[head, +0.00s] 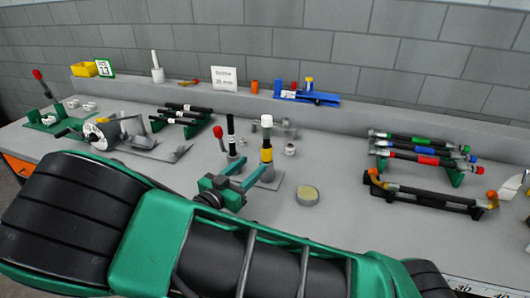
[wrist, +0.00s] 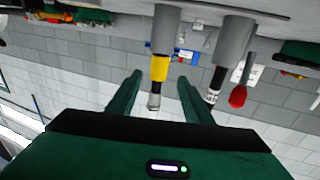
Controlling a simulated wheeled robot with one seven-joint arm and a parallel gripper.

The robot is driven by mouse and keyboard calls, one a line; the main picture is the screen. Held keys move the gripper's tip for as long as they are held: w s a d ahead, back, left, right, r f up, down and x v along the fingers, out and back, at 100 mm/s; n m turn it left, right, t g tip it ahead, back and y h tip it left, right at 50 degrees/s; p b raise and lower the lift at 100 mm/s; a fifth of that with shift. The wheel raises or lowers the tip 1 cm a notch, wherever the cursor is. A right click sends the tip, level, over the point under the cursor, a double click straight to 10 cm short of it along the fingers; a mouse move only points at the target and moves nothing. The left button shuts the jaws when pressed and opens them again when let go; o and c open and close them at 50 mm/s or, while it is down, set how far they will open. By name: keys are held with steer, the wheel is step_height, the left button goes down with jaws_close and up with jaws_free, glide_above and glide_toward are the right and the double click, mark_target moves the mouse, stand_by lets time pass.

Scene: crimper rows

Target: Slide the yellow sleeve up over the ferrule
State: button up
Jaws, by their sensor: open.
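A dark hose stands upright in a grey post, with the yellow sleeve (head: 267,155) around its lower part and the pale ferrule (head: 266,121) on its top end. The wrist view is upside down: the yellow sleeve (wrist: 160,68) sits close to the grey post, and the ferrule (wrist: 154,101) hangs below it, with a dark band of hose between them. My gripper (head: 253,164) is open and empty, at about the sleeve's height. In the wrist view my gripper (wrist: 160,77) has one finger on each side of the sleeve; how deep it sits between them is unclear.
A second dark hose (head: 231,128) with a white label stands close to the left, beside a red-handled lever (head: 218,133). A round tan disc (head: 307,195) lies to the right. A rack of coloured hoses (head: 425,152) stands further right.

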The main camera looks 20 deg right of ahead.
mark_target(263, 155)
steer(key=x, duration=0.9)
steer(key=shift+w+d, duration=0.2)
steer(key=shift+d, duration=0.1)
